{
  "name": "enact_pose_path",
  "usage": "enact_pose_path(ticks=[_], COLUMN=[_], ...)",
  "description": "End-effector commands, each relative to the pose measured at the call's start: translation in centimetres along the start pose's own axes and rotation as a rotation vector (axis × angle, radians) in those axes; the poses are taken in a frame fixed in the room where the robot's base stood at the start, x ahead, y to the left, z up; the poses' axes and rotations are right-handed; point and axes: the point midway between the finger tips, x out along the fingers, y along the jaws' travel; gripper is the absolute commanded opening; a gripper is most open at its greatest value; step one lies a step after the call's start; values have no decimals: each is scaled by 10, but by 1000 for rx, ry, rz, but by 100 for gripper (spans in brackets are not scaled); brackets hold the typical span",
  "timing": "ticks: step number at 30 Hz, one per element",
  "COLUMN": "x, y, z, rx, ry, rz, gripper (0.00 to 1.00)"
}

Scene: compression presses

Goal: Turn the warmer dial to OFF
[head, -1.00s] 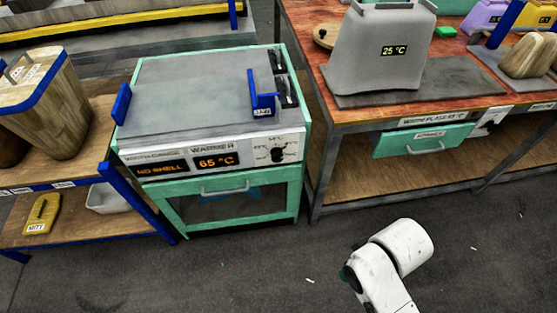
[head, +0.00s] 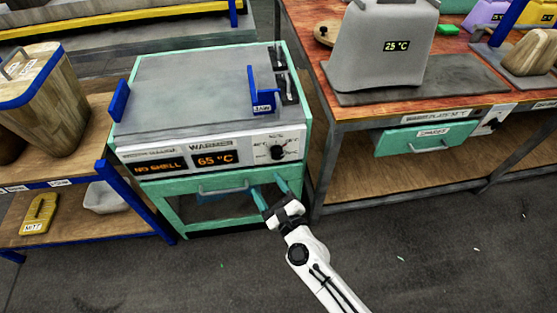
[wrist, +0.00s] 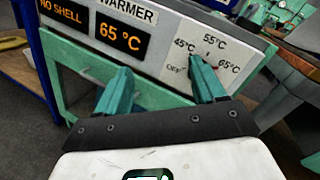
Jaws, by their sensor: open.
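The warmer (head: 190,90) is a mint-green cabinet with a grey top and a white front panel. Its black dial (head: 278,153) is at the panel's right end. The warmer's orange display (head: 214,160) reads 65 °C. My gripper (head: 268,187) is open and empty, with teal fingers reaching up below and just in front of the dial. In the wrist view my gripper (wrist: 160,66) spreads across the panel. Its right finger covers most of the dial, among the OFF, 45, 55 and 65 °C marks. I cannot tell the pointer's direction or whether a finger touches.
The warmer's drawer handle (head: 223,189) sits below the panel, left of my fingers. A blue bracket (head: 262,90) stands on the warmer's top. A wooden workbench (head: 480,75) is close on the right, and a blue-edged shelf (head: 75,175) on the left. The front floor is clear.

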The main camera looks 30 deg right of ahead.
Motion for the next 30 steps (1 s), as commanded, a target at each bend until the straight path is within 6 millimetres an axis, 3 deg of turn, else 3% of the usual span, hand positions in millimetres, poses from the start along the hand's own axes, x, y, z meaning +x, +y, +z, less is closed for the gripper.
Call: enact_pose_path(ticks=[3, 9, 16, 30], x=[3, -2, 12, 85], y=[-12, -24, -31, -54], z=[-24, -49, -54, -69], rx=[252, 473, 503, 499], ry=[49, 88, 91, 91], rz=[-163, -325, -350, -349], gripper=[69, 69, 69, 69])
